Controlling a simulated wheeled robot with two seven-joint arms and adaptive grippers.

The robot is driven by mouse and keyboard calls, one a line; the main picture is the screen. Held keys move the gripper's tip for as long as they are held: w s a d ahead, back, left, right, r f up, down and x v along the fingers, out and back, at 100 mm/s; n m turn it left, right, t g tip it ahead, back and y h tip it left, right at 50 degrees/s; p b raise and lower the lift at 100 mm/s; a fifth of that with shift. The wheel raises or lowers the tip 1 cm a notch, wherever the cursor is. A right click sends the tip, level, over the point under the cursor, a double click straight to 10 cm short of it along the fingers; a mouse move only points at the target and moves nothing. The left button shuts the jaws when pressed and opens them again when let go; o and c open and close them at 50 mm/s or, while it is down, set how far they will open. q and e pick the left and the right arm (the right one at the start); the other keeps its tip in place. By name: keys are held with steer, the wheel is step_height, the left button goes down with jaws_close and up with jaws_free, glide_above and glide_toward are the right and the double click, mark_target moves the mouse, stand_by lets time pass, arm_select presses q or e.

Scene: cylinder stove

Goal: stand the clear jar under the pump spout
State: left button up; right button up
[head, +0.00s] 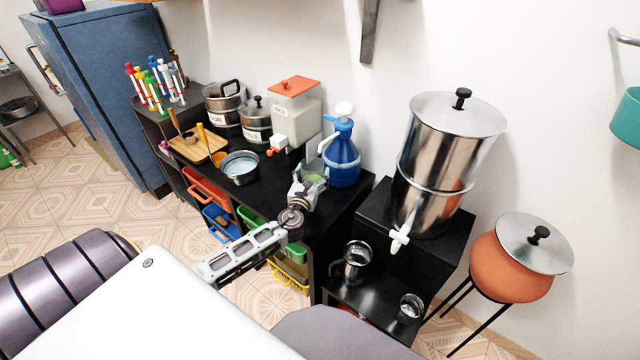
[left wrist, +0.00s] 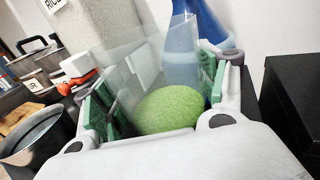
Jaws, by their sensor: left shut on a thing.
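The bottle also shows in the left wrist view (left wrist: 182,55), just beyond the fingers. My left gripper (head: 309,180) is shut on the clear jar (left wrist: 135,72), in front of the bottle and close to the spout. The jar is see-through and its edges are faint; it looks tilted in the wrist view. A green rounded thing (left wrist: 170,110) shows between the green finger pads. The jar's base is hidden. My right gripper is out of view.
A rice box with an orange lid (head: 296,108) stands left of the pump. A metal bowl (head: 240,167) and a wooden tray (head: 198,148) lie farther left. A steel water filter (head: 440,170) stands on a black stand at right. Bare counter shows between bowl and gripper.

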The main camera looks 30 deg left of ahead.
mark_target(319, 169)
arm_select(q)
steer(key=w, duration=0.3)
steer(key=shift+w+d, duration=0.1)
steer(key=shift+d, duration=0.05)
steer(key=shift+w+r, duration=0.1)
steer(key=shift+w, duration=0.25)
steer(key=shift+f+b, duration=0.65)
steer(key=shift+f, duration=0.95)
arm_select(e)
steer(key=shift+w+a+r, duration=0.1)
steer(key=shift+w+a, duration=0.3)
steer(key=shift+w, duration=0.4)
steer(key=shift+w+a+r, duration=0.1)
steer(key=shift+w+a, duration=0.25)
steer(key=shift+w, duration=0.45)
arm_select(q)
steer(key=shift+s, duration=0.1)
